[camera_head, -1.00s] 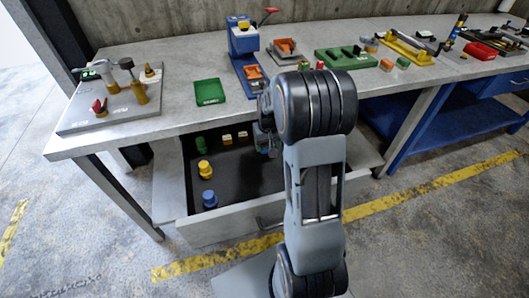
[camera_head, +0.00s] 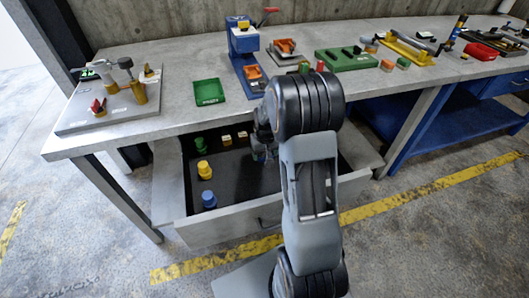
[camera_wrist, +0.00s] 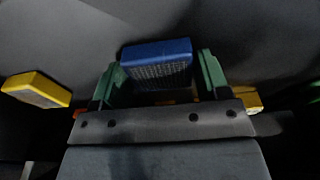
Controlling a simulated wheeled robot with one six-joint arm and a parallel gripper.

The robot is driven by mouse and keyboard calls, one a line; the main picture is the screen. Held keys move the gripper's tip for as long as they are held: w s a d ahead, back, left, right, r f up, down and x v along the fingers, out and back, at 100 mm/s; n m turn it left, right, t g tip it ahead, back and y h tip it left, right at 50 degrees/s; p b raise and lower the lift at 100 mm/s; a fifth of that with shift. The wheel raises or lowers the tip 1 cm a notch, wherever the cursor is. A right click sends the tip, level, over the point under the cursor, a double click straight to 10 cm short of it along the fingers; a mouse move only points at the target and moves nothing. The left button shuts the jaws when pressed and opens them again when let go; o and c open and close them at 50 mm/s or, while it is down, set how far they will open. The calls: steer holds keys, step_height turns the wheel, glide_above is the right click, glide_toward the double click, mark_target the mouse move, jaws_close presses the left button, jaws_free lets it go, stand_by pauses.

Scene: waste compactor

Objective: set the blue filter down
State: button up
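The blue filter (camera_wrist: 157,62), a small block with a grey mesh face, sits between the two green fingers of my gripper (camera_wrist: 160,72) in the wrist view. The fingers stand close along its left and right sides and appear shut on it. In the head view my gripper (camera_head: 262,150) reaches down into the open drawer (camera_head: 222,225), mostly hidden behind my arm. The blue filter cannot be made out there. Its height above the dark drawer floor is hard to tell.
A yellow filter (camera_wrist: 38,90) lies left of my gripper, and another yellow piece (camera_wrist: 247,98) shows partly behind the right finger. The drawer's left side holds green, yellow and blue knobs (camera_head: 208,199). The bench top (camera_head: 180,92) overhangs the drawer's back.

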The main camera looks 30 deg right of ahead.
steer(key=o, duration=0.3)
steer(key=shift+o, duration=0.2)
step_height(320, 180, up, 12)
steer(key=s+p, duration=0.1)
steer(key=p, duration=0.1)
steer(key=s+a+r+n, duration=0.1)
steer(key=s+a+r, duration=0.1)
steer(key=s+a, duration=0.4)
steer(key=s+a+r+n+t, duration=0.1)
steer(key=s+a+r, duration=0.2)
steer(key=s+a, duration=0.3)
steer(key=s, duration=0.4)
steer(key=shift+a+t, duration=0.3)
steer(key=shift+s, duration=0.2)
